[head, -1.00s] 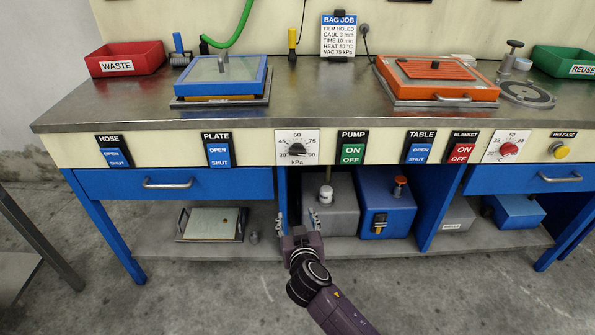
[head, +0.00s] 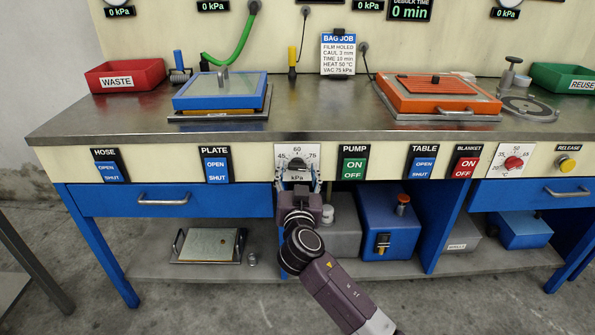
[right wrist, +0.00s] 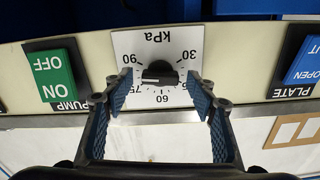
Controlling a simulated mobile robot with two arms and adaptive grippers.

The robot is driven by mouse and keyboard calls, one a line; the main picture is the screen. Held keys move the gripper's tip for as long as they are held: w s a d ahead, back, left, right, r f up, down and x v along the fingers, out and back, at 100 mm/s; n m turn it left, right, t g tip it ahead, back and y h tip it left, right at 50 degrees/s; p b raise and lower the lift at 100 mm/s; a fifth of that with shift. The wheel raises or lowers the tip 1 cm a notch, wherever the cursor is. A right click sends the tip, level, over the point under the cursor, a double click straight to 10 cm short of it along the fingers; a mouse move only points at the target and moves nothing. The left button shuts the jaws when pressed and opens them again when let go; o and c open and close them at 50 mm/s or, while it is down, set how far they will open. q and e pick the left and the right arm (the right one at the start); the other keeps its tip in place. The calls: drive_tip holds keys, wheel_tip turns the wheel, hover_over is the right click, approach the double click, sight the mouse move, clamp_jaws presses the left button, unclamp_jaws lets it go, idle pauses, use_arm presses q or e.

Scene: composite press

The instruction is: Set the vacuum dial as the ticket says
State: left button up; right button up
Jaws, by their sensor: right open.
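The vacuum dial (head: 297,161) is a black knob on a white plate marked in kPa, on the bench's front panel. In the right wrist view the knob (right wrist: 160,73) appears upside down, with 30, 60, 75 and 90 legible around it; its exact setting is too small to tell. My right gripper (head: 299,184) is open in front of the dial. In the wrist view its blue-padded fingers (right wrist: 162,92) stand either side of the knob, apart from it. The ticket (head: 338,54) on the back wall reads VAC 75 kPa. My left gripper is out of view.
The green and white PUMP switch (head: 352,164) is right of the dial, and the blue PLATE switch (head: 215,165) is farther left. A blue drawer (head: 165,199) has a protruding handle. A grey box (head: 341,226) stands below, behind my right arm.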

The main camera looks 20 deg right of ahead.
drive_tip(key=shift+w+d, duration=0.1)
drive_tip(key=shift+w, duration=0.2)
drive_tip(key=c, duration=1.2)
drive_tip(key=shift+o, duration=0.2)
